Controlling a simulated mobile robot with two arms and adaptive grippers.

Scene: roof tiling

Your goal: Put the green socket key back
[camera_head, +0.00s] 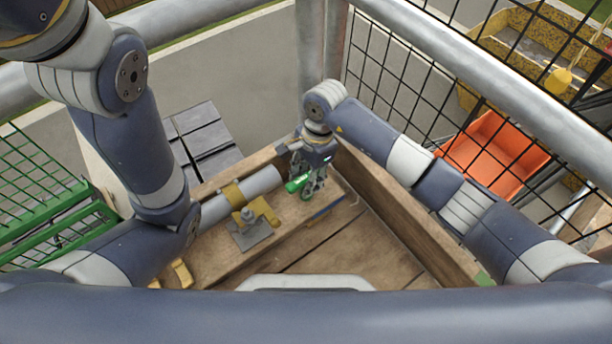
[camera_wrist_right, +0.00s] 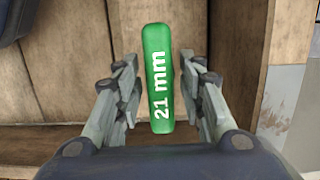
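The green socket key (camera_head: 297,183) shows as a green handle in the wooden box at the corner of the railing. In the right wrist view its handle (camera_wrist_right: 158,80), marked "21 mm", stands lengthwise between the fingers. My right gripper (camera_head: 307,182) is at the key; it also shows in the right wrist view (camera_wrist_right: 162,85). Its fingers are open on either side of the handle, with a visible gap, clearest on the right. The key's far end is hidden.
The wooden box (camera_head: 415,225) has raised board walls. In it lie a grey tube (camera_head: 262,183) with a yellow clamp and a metal-footed yellow tool (camera_head: 250,233). Railings and wire mesh (camera_head: 400,80) enclose the corner. An orange bin (camera_head: 495,150) stands beyond the mesh. Bare boards lie toward me.

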